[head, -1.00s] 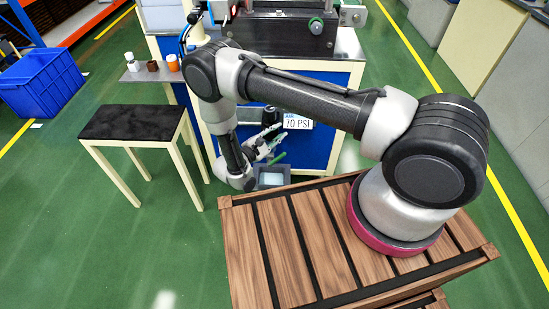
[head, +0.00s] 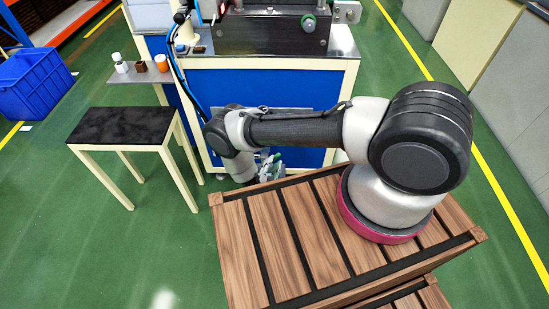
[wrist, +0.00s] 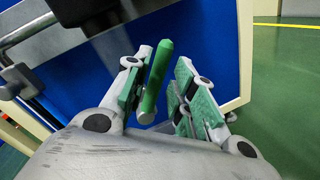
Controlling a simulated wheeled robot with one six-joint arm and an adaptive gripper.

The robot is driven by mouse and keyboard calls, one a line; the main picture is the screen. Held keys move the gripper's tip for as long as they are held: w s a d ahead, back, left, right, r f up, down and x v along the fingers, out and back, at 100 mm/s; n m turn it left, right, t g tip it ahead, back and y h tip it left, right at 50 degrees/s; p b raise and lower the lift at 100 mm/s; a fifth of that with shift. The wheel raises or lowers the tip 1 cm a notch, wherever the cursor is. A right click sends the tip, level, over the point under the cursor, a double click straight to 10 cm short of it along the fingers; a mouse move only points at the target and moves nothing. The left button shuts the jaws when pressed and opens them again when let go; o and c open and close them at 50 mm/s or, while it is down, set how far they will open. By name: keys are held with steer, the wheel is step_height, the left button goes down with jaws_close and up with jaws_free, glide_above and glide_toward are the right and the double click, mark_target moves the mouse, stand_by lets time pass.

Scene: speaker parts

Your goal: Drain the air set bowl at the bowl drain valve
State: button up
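My gripper (wrist: 165,60) is open in the wrist view, with green pads on both fingers. A green lever with a pale round end (wrist: 158,75), which looks like the drain valve handle, shows between the fingers, closer to the left one. I cannot tell whether it touches that finger. A black rounded part (wrist: 85,10) at the top left may be the underside of the air set bowl. In the head view, my gripper (head: 267,166) is low by the blue cabinet front, partly behind my wrist. My forearm hides the bowl there.
The blue cabinet (head: 310,85) carries a machine (head: 265,30). A side shelf (head: 143,76) holds small containers. A black-topped stool (head: 125,125) stands left, and a blue crate (head: 35,85) lies beyond it. Metal bars (wrist: 30,30) show left in the wrist view.

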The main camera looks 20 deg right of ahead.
steer(key=shift+x, duration=1.9)
jaws_close()
